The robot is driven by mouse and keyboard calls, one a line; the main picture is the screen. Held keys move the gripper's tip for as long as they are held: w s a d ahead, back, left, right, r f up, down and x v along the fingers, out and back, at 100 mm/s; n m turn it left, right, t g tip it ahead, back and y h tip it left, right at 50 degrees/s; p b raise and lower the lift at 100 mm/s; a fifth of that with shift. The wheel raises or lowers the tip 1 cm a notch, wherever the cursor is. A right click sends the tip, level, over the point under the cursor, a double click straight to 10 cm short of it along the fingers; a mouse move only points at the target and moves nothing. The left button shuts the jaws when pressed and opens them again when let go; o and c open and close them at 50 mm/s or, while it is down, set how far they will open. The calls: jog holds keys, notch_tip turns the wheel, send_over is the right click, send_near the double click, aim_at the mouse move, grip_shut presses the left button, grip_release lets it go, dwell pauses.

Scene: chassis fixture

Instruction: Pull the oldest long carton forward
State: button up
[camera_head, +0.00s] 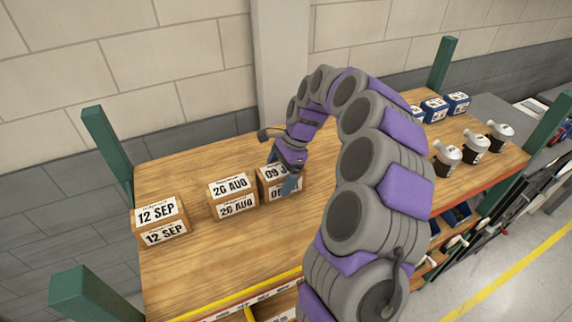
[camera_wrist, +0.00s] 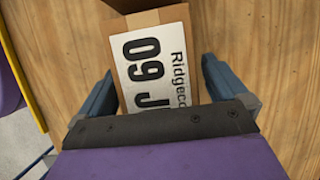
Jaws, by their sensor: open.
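Three brown cartons with white date labels stand in a row on the wooden shelf. The left carton (camera_head: 162,221) reads 12 SEP. The middle carton (camera_head: 232,197) reads AUG, with the day looking like 20 or 26. The right carton (camera_head: 268,186) starts with 09 J on its top; the rest is hidden by my gripper. In the wrist view this carton (camera_wrist: 155,60) shows "Ridgec" and "09 J". My gripper (camera_wrist: 158,68) is open, with one blue finger on each side of it. My gripper (camera_head: 290,187) covers its right part in the head view. I cannot tell whether the fingers touch it.
Green posts (camera_head: 108,150) stand at the shelf corners. A yellow strip (camera_head: 235,296) runs along the front edge. White-and-dark bottles (camera_head: 473,146) and blue boxes (camera_head: 434,109) stand at the right. Bare wood lies in front of the cartons. My arm hides the shelf's middle.

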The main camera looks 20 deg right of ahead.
jog(key=shift+a, duration=0.7)
jog(key=shift+c, duration=0.2)
jog(key=shift+d+f, duration=0.1)
jog(key=shift+d, duration=0.55)
jog(key=c, duration=0.4)
jog(key=shift+d, duration=0.2)
jog(key=c, duration=0.3)
jog(key=shift+a, duration=0.6)
jog(key=c, duration=0.7)
